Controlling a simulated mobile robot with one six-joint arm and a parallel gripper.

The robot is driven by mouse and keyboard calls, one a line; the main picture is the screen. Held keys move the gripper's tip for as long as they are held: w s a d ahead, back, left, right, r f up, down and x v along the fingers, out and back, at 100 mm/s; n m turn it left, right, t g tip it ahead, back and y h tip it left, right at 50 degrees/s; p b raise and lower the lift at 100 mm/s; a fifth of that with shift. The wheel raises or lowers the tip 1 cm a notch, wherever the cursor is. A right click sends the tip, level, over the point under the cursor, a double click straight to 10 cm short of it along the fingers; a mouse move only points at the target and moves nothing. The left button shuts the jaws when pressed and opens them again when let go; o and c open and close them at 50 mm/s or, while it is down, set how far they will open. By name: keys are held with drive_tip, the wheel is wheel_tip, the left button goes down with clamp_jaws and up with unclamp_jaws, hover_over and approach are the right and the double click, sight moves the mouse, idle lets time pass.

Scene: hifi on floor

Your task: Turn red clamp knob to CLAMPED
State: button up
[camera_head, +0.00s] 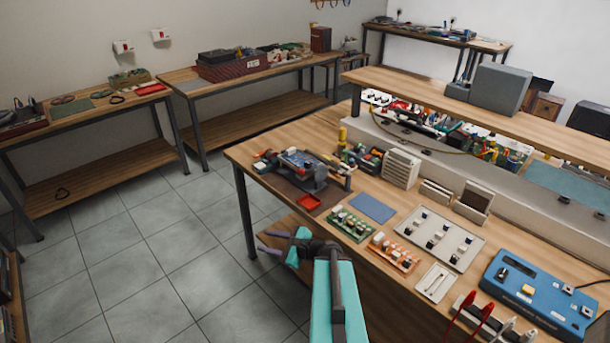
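My gripper (264,241), with purple fingers on a teal arm, is in front of the bench's front left edge, apart from the fixture. Its fingers point left and are spread apart with nothing between them.
The workbench (402,207) also carries a green board (350,223), an orange board (393,252), a light switch panel (440,237) and a blue instrument box (540,293). A raised shelf (430,92) runs along its back. The tiled floor (150,250) to the left is clear.

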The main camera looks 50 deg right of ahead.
drive_tip(key=s+d+r+m+t+h, duration=0.2)
drive_tip(key=s+d+r+m+h, duration=0.2)
drive_tip(key=d, duration=0.6)
drive_tip(key=s+d+r+m+t+h, duration=0.1)
drive_tip(key=s+d+r+m+h, duration=0.3)
drive_tip(key=d+r, duration=0.5)
drive_tip(key=shift+d+r+m+t+p, duration=0.3)
drive_tip(key=shift+d+m+t, duration=0.15)
drive_tip(key=shift+m, duration=0.55)
drive_tip(key=shift+w+d+f+b, duration=0.1)
drive_tip(key=shift+w+f+b, duration=0.1)
drive_tip(key=shift+b, duration=0.35)
drive_tip(key=b+x, duration=0.2)
drive_tip(key=b, duration=0.3)
drive_tip(key=shift+w, duration=0.25)
drive_tip(key=b, duration=0.3)
drive_tip(key=w+b, duration=0.1)
drive_tip(key=b, duration=0.2)
drive_tip(key=shift+w+d+f+b, duration=0.1)
drive_tip(key=shift+w+d+b, duration=0.1)
drive_tip(key=shift+d+b, duration=0.2)
drive_tip(key=w+b, duration=0.1)
drive_tip(key=b, duration=0.5)
